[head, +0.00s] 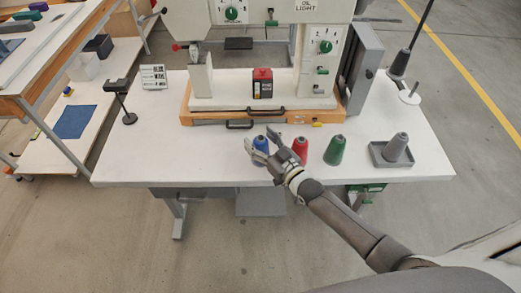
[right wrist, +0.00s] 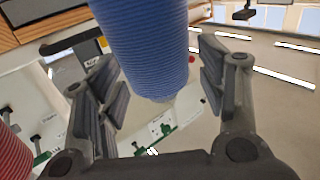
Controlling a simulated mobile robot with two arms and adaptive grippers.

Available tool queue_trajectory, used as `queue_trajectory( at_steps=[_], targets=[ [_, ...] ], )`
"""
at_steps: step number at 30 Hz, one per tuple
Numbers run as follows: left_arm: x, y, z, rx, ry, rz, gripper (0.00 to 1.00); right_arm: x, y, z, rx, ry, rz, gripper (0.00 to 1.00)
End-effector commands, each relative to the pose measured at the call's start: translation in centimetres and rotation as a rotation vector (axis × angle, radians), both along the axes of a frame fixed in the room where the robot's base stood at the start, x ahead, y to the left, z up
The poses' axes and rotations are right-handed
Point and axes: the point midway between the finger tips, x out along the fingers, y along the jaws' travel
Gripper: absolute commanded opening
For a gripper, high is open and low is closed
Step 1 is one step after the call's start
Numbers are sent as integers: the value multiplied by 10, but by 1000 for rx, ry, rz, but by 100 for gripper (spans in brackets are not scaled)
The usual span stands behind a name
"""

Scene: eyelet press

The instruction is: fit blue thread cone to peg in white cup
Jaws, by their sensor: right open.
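The blue thread cone (head: 261,144) stands on the white table near its front edge, left of the red cone. My right gripper (head: 260,138) is open, with its fingers on either side of the blue cone. In the right wrist view, the blue cone (right wrist: 147,45) shows large between the spread fingers (right wrist: 165,85); I cannot tell whether either finger touches it. A small white round cup (head: 410,97) with a thin upright peg stands at the table's right end, beside the machine. My left gripper is not in view.
The red cone (head: 300,150) stands close right of my right gripper, then the green cone (head: 335,151). A grey cone (head: 397,148) stands in a grey tray (head: 379,161). The press with its orange base (head: 205,117) fills the back. The table's front left is clear.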

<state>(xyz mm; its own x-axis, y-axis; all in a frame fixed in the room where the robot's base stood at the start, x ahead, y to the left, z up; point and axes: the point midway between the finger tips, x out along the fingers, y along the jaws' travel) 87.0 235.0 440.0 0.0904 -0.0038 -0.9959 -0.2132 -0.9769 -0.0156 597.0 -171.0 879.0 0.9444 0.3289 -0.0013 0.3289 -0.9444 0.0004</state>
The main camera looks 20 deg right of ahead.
Motion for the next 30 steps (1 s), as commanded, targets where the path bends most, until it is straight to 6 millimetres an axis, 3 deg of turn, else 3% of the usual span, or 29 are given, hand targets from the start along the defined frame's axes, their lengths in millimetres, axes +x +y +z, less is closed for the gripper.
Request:
queue_trajectory(
  at_steps=[5, 20, 30],
  targets=[
    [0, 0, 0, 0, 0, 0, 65, 0, 0, 0, 0, 0, 0, 65],
    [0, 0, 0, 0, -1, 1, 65, 0, 0, 0, 0, 0, 0, 0],
    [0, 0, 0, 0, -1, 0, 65, 0, 0, 2, 1, -3, 0, 0]
  ],
)
